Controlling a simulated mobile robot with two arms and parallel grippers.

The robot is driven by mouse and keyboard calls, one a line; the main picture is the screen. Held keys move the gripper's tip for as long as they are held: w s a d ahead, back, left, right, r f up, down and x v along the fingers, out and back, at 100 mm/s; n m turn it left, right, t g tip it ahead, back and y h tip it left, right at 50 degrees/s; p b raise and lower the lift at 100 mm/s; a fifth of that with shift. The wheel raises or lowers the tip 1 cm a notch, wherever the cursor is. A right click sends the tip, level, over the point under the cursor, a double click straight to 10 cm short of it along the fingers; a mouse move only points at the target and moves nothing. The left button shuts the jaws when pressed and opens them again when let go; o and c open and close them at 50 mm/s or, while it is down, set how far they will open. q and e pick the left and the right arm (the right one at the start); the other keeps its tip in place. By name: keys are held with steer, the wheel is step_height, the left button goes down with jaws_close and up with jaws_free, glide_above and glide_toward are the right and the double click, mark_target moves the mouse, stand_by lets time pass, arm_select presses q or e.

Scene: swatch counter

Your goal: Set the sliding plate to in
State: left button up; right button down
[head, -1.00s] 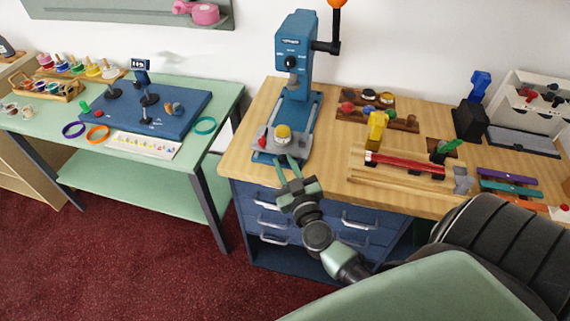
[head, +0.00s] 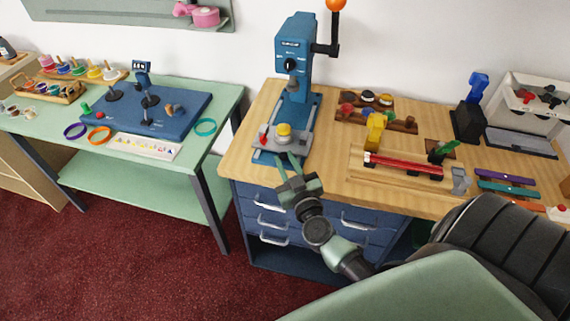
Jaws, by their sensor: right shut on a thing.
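The blue press (head: 297,45) stands at the left end of the wooden bench. Its grey sliding plate (head: 300,140) lies on the blue base (head: 265,158) below the press head. The plate carries a yellow-topped round piece (head: 283,130) and a small red piece (head: 263,138). My right gripper (head: 284,158) reaches in from the front and is shut at the plate's front edge. The exact part between its fingertips is too small to make out. My left gripper is not in view.
An orange-knobbed lever (head: 336,12) sticks out at the press's right. A wooden fixture with a red bar (head: 402,166) and a rack of knobs (head: 370,98) stand to the right. A green table (head: 222,105) stands left, across a gap.

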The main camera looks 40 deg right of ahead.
mark_target(289, 139)
steer(key=w+d, duration=0.4)
steer(key=d, duration=0.1)
steer(key=shift+w+d+f+p, duration=0.1)
steer(key=shift+w+d+p, duration=0.1)
steer(key=shift+w+p, duration=0.2)
steer(key=shift+s+a, duration=0.1)
steer(key=shift+s, duration=0.05)
steer(key=c, duration=1.2)
jaws_free()
steer(key=shift+v, duration=3.95)
